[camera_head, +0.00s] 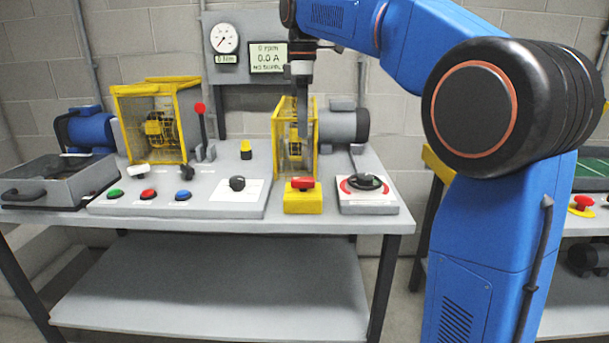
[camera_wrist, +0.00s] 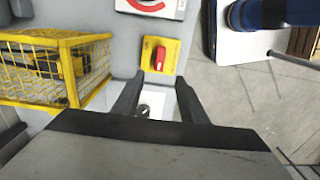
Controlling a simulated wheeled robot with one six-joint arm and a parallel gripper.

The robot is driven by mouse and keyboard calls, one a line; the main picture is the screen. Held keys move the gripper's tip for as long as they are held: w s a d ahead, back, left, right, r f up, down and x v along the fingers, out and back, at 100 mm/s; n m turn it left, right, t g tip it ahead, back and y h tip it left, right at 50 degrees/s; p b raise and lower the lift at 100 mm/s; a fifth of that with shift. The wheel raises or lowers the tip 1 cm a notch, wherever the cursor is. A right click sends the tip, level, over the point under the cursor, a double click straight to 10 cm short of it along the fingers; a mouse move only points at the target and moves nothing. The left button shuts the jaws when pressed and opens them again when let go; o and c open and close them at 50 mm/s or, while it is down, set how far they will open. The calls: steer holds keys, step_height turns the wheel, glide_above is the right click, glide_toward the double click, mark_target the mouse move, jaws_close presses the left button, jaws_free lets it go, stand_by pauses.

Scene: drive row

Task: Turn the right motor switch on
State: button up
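My gripper (camera_head: 302,132) points down above the bench, in front of the right yellow cage. In the wrist view my gripper (camera_wrist: 160,88) is open and empty. A white plate with a dark rotary knob (camera_wrist: 148,107) shows between and beyond its fingers; the knob also shows in the head view (camera_head: 237,183). To its right a red switch handle (camera_head: 303,183) sits on a yellow block; it also shows in the wrist view (camera_wrist: 160,58). Further right is a black rotary switch with a red ring (camera_head: 364,183). Labels are unreadable, so I cannot tell which is the right motor switch.
A left yellow cage (camera_head: 150,125), a red-knobbed lever (camera_head: 201,125) and green, red and blue buttons (camera_head: 148,194) are on the bench. A grey motor (camera_head: 342,124) stands beside the right cage (camera_head: 284,155).

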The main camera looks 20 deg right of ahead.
mark_target(303, 178)
step_height(303, 178, down, 15)
steer(key=shift+r, duration=0.2)
stand_by(0.3)
jaws_close()
